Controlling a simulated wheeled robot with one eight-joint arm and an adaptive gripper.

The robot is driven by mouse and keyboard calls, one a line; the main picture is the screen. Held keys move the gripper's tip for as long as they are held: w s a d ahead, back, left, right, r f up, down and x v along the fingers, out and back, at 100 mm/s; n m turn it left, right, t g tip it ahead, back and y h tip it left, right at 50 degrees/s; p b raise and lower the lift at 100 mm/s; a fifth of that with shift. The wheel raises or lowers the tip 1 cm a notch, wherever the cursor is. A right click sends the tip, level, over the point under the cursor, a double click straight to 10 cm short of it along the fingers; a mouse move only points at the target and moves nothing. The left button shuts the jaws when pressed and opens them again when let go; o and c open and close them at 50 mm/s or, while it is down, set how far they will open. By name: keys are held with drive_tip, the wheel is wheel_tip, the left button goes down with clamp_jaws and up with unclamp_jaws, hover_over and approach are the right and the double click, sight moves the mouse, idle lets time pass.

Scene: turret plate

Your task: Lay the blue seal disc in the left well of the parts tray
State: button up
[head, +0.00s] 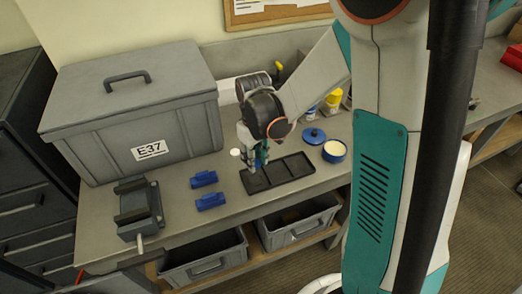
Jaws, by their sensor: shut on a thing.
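The parts tray (277,173) is dark and low, with a row of wells, and lies on the grey workbench. My gripper (255,168) points down over the tray's left end, at the left well (256,181). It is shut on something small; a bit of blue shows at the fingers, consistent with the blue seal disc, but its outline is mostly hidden. I cannot tell whether it touches the well floor.
Two blue blocks (210,201) lie left of the tray. A grey vise-like fixture (139,207) and a large lidded crate (135,115) stand further left.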

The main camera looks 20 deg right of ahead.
drive_tip(key=b, duration=0.3)
hover_over(256, 180)
drive_tip(key=shift+w+f, duration=0.1)
drive_tip(key=shift+f, duration=2.3)
drive_tip(key=shift+f, duration=0.2)
drive_tip(key=shift+f+b, duration=0.35)
drive_tip(key=shift+b, duration=0.15)
drive_tip(key=shift+f+b, duration=0.95)
drive_tip(key=shift+b, duration=0.1)
drive_tip(key=o, duration=0.9)
wheel_tip(256, 180, up, 12)
drive_tip(key=shift+r, duration=0.1)
